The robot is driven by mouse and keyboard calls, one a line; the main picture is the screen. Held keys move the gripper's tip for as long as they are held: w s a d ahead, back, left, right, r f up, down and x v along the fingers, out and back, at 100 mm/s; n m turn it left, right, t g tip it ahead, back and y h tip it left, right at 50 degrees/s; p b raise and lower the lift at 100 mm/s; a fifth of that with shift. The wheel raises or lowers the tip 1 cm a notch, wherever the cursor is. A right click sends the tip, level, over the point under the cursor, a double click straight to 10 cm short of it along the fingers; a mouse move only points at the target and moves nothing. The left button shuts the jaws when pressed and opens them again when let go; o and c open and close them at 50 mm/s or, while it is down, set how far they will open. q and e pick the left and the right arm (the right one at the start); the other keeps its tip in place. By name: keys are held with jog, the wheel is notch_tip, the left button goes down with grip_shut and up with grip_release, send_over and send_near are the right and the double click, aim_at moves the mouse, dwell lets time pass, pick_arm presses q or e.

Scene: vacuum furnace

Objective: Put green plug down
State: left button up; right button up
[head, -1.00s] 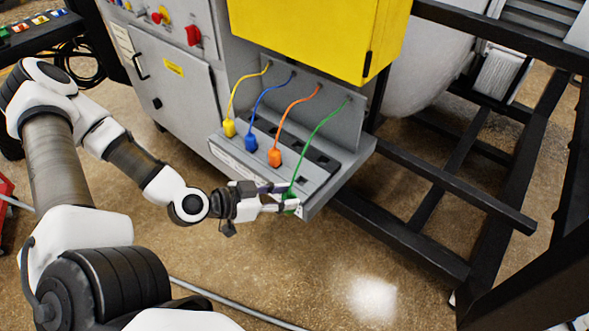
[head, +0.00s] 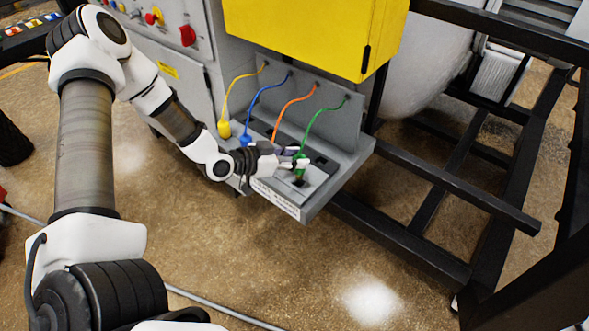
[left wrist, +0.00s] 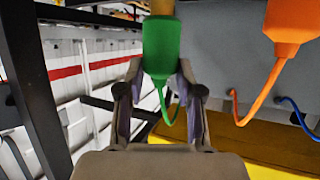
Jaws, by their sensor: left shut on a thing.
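The green plug (head: 300,168) is at the right part of the grey ledge (head: 325,193), close over a dark opening in its top. Its green cable (head: 322,118) runs up to the back panel. My left gripper (head: 296,160) is shut on the green plug. The left wrist view shows the plug (left wrist: 161,48) between the two fingers of the gripper (left wrist: 160,72), with a brass-coloured tip at the top edge. Whether the tip touches the ledge cannot be told. My right gripper is not in view.
The yellow plug (head: 224,129) and blue plug (head: 245,140) stand on the ledge to the left. The orange plug (left wrist: 290,22) shows in the left wrist view. A yellow box (head: 300,35) overhangs the ledge. Black frame bars (head: 455,185) stand to the right.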

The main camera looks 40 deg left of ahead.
aim_at(295, 174)
pick_arm(q)
jog(key=f, duration=0.3)
jog(key=shift+s+d, duration=0.1)
jog(key=shift+s, duration=0.15)
jog(key=shift+w+f, duration=0.2)
jog(key=shift+f, duration=0.1)
jog(key=shift+s+f+b, duration=0.15)
jog(key=shift+f+b, duration=0.15)
jog(key=shift+f, duration=0.05)
jog(key=o, duration=1.1)
jog(key=shift+o, duration=0.2)
jog(key=shift+r, duration=0.1)
